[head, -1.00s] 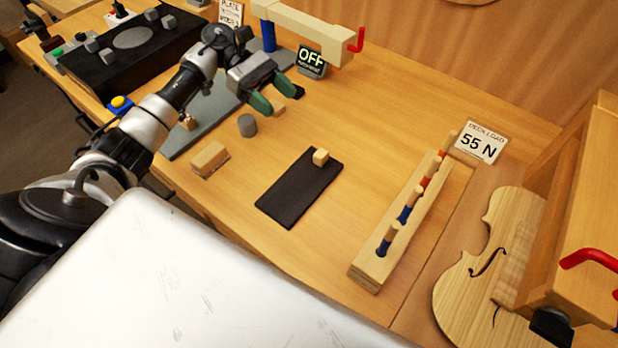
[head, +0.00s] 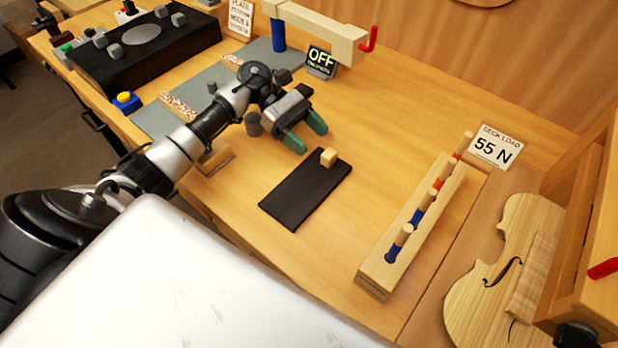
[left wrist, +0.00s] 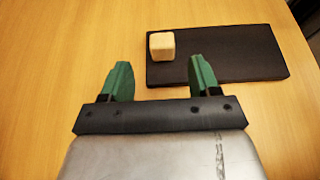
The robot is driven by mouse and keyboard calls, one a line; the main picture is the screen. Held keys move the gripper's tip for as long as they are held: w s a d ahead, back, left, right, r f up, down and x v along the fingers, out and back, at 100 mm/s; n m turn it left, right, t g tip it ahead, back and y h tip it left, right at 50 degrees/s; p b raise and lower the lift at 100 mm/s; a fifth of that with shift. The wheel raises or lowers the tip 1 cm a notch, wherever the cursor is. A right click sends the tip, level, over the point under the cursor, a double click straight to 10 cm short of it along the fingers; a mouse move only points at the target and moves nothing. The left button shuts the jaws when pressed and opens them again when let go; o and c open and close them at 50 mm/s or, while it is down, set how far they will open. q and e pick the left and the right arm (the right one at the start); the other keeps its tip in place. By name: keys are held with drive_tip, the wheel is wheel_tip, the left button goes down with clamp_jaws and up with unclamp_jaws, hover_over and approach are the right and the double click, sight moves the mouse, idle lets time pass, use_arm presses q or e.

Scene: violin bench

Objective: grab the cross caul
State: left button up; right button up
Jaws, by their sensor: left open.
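A small pale wooden block (head: 329,157) stands on the far end of a dark mat (head: 300,196). It is the likeliest cross caul, but nothing labels it. In the left wrist view the block (left wrist: 161,45) sits near the mat's left end, ahead of the gap between my fingers. My left gripper (head: 309,135) is open and empty, with green fingers pointing toward the block. It also shows in the left wrist view (left wrist: 160,66), apart from the block. My right gripper is not in view.
A wooden rack (head: 412,228) with several coloured pegs stands right of the mat, beside a violin plate (head: 492,291). A grey cylinder (head: 254,124) stands close to my left gripper. Another wooden block (head: 216,161) is partly hidden by my arm. The bench between mat and rack is clear.

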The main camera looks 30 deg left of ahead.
sight(325, 151)
use_arm(q)
drive_tip(key=x, duration=0.1)
drive_tip(key=p+x, duration=0.1)
drive_tip(key=x, duration=0.1)
drive_tip(key=shift+s+d+r, duration=0.1)
drive_tip(key=shift+s+d, duration=0.15)
drive_tip(key=shift+d, duration=0.3)
drive_tip(key=c, duration=1.1)
